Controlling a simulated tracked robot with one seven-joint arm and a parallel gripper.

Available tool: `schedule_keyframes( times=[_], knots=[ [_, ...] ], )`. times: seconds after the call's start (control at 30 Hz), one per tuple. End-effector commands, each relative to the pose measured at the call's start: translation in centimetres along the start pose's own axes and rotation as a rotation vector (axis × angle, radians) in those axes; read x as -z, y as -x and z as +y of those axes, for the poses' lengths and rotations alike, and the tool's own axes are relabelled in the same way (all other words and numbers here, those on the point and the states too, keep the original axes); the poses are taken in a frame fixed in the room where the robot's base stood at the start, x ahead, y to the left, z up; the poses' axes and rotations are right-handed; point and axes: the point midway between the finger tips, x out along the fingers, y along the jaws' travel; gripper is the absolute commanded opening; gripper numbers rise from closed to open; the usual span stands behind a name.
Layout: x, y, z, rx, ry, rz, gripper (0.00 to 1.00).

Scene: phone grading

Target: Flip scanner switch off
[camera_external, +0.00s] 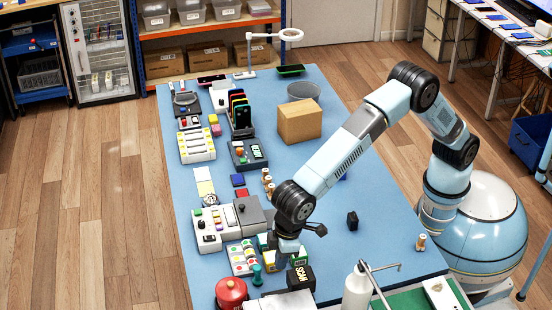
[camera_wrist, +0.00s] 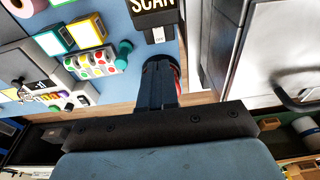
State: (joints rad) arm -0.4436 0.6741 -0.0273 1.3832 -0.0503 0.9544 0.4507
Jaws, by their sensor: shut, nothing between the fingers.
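A black block lettered SCAN (camera_external: 301,279) stands near the front of the blue table, beside a pale metal box (camera_external: 283,303). In the wrist view the SCAN block (camera_wrist: 153,10) is at the top edge, with a small grey part (camera_wrist: 158,36) on its near side. I cannot make out a switch lever or its position. My gripper (camera_external: 283,262) points down just left of the SCAN block. In the wrist view my gripper (camera_wrist: 160,66) is shut and empty, apart from the block. A metal box (camera_wrist: 262,50) with a dark handle fills the right side there.
A red canister (camera_external: 232,293) and a green stamp-like piece (camera_external: 257,275) stand close by. A white bottle (camera_external: 357,291) stands to the right. The table (camera_external: 335,262) is clear between the bottle and a small black block (camera_external: 352,220).

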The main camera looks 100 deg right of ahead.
Motion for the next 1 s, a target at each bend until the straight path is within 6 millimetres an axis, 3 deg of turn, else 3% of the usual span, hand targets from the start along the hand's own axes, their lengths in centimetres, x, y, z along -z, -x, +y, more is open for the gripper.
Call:
schedule_keyframes(
  times=[0.3, 0.63, 0.77, 1.0],
  knots=[
    [1.2, 0.1, 0.3, -0.001, 0.001, -0.004, 0.0],
    [1.2, -0.3, 0.3, -0.001, 0.001, -0.004, 0.0],
    [1.2, -1.6, 0.3, -0.001, 0.001, -0.005, 0.0],
    [1.1, -5.7, 0.3, -0.002, 0.001, -0.006, 0.0]
  ],
)
